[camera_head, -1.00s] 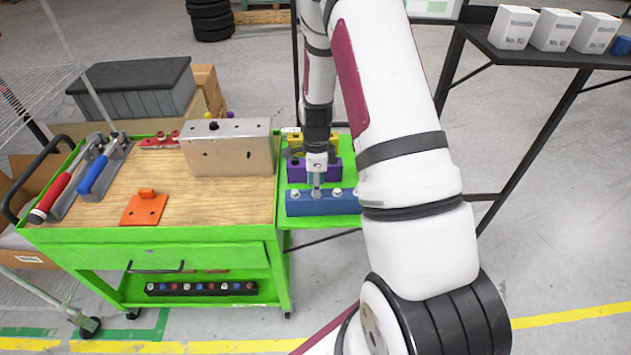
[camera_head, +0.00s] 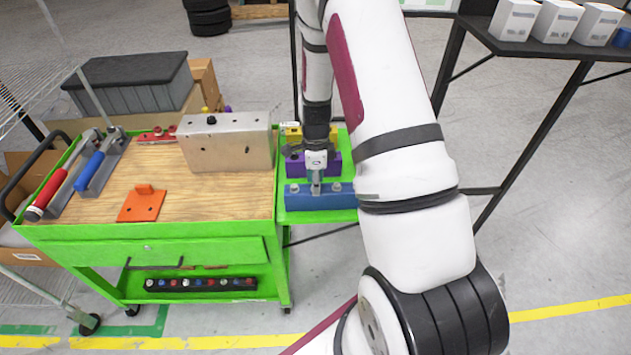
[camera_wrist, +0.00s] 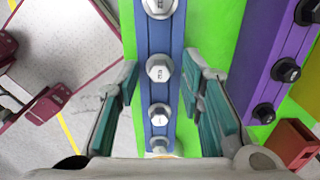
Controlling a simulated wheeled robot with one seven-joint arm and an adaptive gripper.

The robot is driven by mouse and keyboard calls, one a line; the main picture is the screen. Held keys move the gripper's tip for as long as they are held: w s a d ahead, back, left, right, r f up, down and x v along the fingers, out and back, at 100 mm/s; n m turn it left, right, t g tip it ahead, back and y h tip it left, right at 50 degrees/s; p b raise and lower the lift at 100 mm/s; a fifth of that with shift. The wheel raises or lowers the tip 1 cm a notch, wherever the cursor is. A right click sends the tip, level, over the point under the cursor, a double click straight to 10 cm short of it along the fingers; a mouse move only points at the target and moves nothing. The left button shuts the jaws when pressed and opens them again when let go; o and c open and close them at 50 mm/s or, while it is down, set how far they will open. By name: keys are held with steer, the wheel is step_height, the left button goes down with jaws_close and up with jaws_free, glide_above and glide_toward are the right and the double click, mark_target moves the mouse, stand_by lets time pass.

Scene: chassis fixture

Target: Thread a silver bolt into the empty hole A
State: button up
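A blue block (camera_head: 345,199) lies on the green side shelf of the cart and carries a row of several silver hex bolts. In the wrist view the blue block (camera_wrist: 148,92) runs down the middle, with silver bolts (camera_wrist: 159,68) seated upright in it. My gripper (camera_head: 316,190) points down over this block. In the wrist view its two teal fingers (camera_wrist: 160,112) stand apart, one on each side of the bolt row, with nothing gripped. A metal chassis block (camera_head: 235,150) with dark holes stands on the wooden top. I cannot make out which hole is A.
A purple block (camera_head: 330,168) with black bolts and a yellow block (camera_head: 292,135) lie behind the blue one. An orange bracket (camera_head: 142,203) and red- and blue-handled clamps (camera_head: 90,173) are on the cart top. A bolt rack (camera_head: 200,284) sits on the lower shelf.

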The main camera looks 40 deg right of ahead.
jaws_close()
steer(key=shift+r+p, duration=0.85)
steer(key=shift+r, duration=2.7)
